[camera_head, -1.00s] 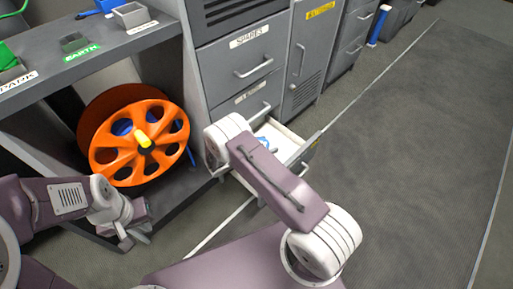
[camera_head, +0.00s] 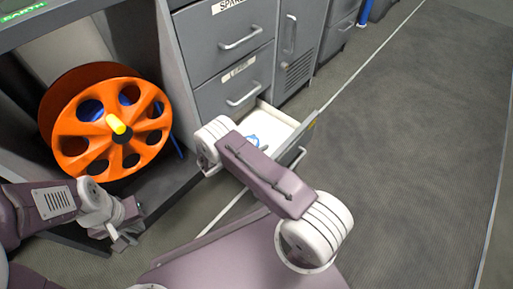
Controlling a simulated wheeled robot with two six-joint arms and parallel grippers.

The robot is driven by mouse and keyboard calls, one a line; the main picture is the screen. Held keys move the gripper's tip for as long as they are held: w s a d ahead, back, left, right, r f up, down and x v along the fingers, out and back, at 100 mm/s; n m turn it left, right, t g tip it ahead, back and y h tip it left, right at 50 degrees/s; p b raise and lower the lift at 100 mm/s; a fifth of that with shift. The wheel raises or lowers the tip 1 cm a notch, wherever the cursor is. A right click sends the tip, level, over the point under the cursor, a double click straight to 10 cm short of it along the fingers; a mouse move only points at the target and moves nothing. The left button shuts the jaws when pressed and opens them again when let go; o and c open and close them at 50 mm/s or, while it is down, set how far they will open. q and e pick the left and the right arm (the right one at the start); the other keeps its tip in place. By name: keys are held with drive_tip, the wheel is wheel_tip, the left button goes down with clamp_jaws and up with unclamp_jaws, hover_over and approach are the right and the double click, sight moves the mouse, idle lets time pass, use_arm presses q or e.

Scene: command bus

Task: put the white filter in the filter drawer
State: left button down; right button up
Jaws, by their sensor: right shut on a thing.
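An open bottom drawer (camera_head: 279,126) with a white inside stands out from the grey cabinet. A small blue and white thing (camera_head: 252,140) shows in it, partly behind my right arm; I cannot tell what it is. I cannot make out the white filter for sure. My right arm reaches across the drawer's near side, and its gripper is hidden behind the arm's own links. My left gripper (camera_head: 123,240) is low at the left, in front of the shelf, with its fingertips a little apart and nothing between them.
Shut drawers (camera_head: 226,38) are above the open one. A large orange reel (camera_head: 110,128) stands under the grey shelf (camera_head: 60,20) at the left. The dark floor mat (camera_head: 420,140) at the right is clear.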

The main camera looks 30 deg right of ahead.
drive_tip(key=shift+f, duration=0.2)
use_arm(q)
drive_tip(key=shift+f, duration=0.2)
use_arm(e)
drive_tip(key=o, duration=1.4)
drive_tip(key=p+v, duration=0.6)
drive_tip(key=v, duration=0.5)
drive_tip(key=shift+a+r, duration=0.15)
drive_tip(key=shift+r, duration=0.1)
use_arm(q)
wheel_tip(320, 180, up, 6)
use_arm(e)
drive_tip(key=shift+s+a, duration=0.15)
drive_tip(key=shift+a, duration=0.2)
